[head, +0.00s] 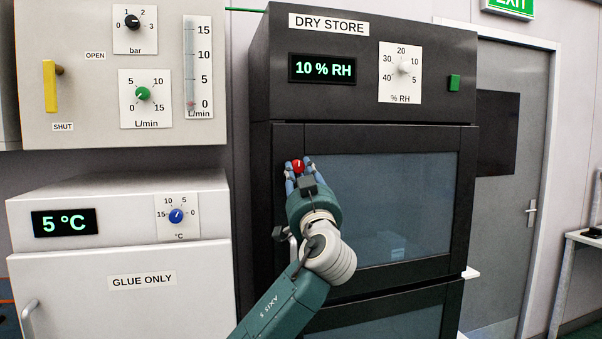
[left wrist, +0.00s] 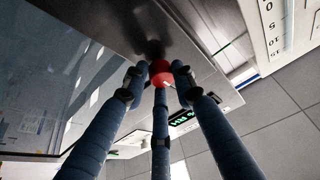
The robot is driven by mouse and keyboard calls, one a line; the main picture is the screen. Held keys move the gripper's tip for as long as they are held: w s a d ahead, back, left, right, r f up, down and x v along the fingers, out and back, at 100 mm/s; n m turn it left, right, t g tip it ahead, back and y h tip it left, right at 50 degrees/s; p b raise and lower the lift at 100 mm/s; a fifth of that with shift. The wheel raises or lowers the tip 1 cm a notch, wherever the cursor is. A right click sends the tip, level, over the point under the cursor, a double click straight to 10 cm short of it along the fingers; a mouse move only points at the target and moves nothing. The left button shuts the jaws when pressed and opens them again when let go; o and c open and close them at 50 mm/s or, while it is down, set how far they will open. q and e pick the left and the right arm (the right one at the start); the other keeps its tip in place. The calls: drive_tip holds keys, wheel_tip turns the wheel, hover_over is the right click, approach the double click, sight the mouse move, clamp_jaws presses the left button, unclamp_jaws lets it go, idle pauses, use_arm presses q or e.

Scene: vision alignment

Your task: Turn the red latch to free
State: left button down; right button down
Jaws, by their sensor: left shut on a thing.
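The red latch (head: 298,165) is a small round red knob on the left frame of the dry store's upper door (head: 385,215). A small pale mark shows on its face; I cannot tell its exact angle. No label for free can be read around it. My left gripper (head: 300,172) is shut on the latch, with blue fingers around it. In the left wrist view, the red latch (left wrist: 161,70) sits between the tips of several blue fingers (left wrist: 158,82). The fingers hide part of its sides. My right gripper is not in view.
The dry store (head: 360,95) carries a % RH dial (head: 403,68), a green button (head: 454,82) and a "10 % RH" display. Left stand a gas panel (head: 90,100) with a yellow lever (head: 50,86), and a white "GLUE ONLY" cabinet (head: 60,270). A grey door (head: 510,200) is at right.

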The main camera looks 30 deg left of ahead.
use_arm(q)
drive_tip(key=m, duration=0.1)
drive_tip(key=m+h, duration=0.1)
drive_tip(key=shift+s+a+f+m+p, duration=0.1)
drive_tip(key=shift+a+f+m+p, duration=0.05)
drive_tip(key=shift+m+p, duration=0.2)
drive_tip(key=shift+m+t+h+p, duration=0.6)
drive_tip(key=shift+m+h+p, duration=0.1)
drive_tip(key=shift+m, duration=0.45)
drive_tip(key=m+h+p, duration=0.1)
drive_tip(key=m+p, duration=0.2)
drive_tip(key=p, duration=0.1)
drive_tip(key=r+m+h+p, duration=0.1)
drive_tip(key=m+p, duration=0.3)
drive_tip(key=m+h+p, duration=0.2)
drive_tip(key=m+p, duration=0.1)
drive_tip(key=p, duration=0.1)
drive_tip(key=shift+s+a+r+m+g, duration=0.25)
drive_tip(key=shift+a+m+g, duration=0.05)
drive_tip(key=shift+m, duration=0.1)
drive_tip(key=shift+m+g+h+p, duration=0.45)
drive_tip(key=shift+m+p, duration=0.2)
drive_tip(key=shift+m, duration=0.55)
drive_tip(key=shift+r+m+g, duration=0.1)
drive_tip(key=shift+m+g, duration=0.25)
drive_tip(key=shift+m, duration=0.65)
drive_tip(key=shift+r, duration=0.1)
